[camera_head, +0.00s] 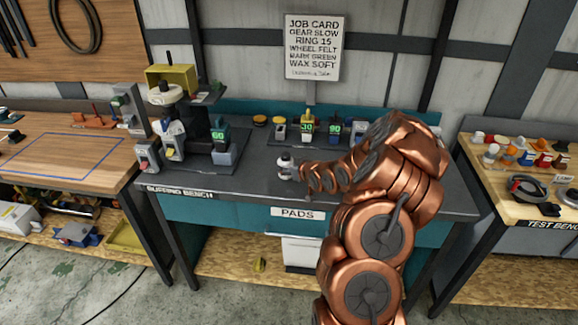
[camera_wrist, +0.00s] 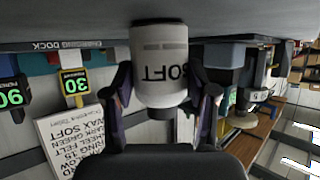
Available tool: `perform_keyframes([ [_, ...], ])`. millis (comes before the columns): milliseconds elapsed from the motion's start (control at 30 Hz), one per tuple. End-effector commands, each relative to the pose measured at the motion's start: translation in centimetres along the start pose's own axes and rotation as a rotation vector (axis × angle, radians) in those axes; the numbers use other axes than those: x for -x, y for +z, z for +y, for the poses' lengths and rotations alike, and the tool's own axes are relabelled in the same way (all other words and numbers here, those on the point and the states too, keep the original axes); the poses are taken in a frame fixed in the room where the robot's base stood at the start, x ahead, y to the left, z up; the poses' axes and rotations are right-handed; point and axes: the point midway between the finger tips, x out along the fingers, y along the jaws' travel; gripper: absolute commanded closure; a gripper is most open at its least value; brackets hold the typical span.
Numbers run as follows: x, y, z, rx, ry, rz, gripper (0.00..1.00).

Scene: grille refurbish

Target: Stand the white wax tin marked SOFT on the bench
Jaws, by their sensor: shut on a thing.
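The white wax tin marked SOFT (camera_wrist: 163,55) is between the two fingers of my gripper (camera_wrist: 160,92), which is shut on it. The wrist view is upside down, so the tin looks upright there, with its base toward the bench top. In the head view the tin (camera_head: 284,160) is small and partly hidden by my gripper (camera_head: 287,172), over the middle of the dark bench (camera_head: 240,183). I cannot tell whether its base touches the bench top.
The buffing machine (camera_head: 172,125) stands at the bench's left. Packs marked 30 (camera_head: 307,128) and 90 (camera_head: 334,129) stand at the back. A job card (camera_head: 314,47) on the wall reads WAX SOFT. The bench front left of the tin is clear. The test bench (camera_head: 520,205) is at right.

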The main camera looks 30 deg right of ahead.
Motion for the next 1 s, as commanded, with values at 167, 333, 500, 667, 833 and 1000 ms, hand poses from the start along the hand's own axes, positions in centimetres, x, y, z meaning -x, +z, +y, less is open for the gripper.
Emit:
perform_keyframes([
  [167,-0.1,0.2,0.0,0.001,0.0,0.001,0.82],
  [333,-0.1,0.2,0.0,0.001,0.0,0.0,0.29],
  [500,-0.1,0.2,0.0,0.001,0.0,0.0,0.18],
  [667,-0.1,0.2,0.0,0.001,0.0,0.0,0.18],
  [833,0.1,-0.2,0.0,0.001,0.0,0.0,0.18],
  [1000,1.1,-0.1,0.1,0.001,0.002,0.003,0.18],
])
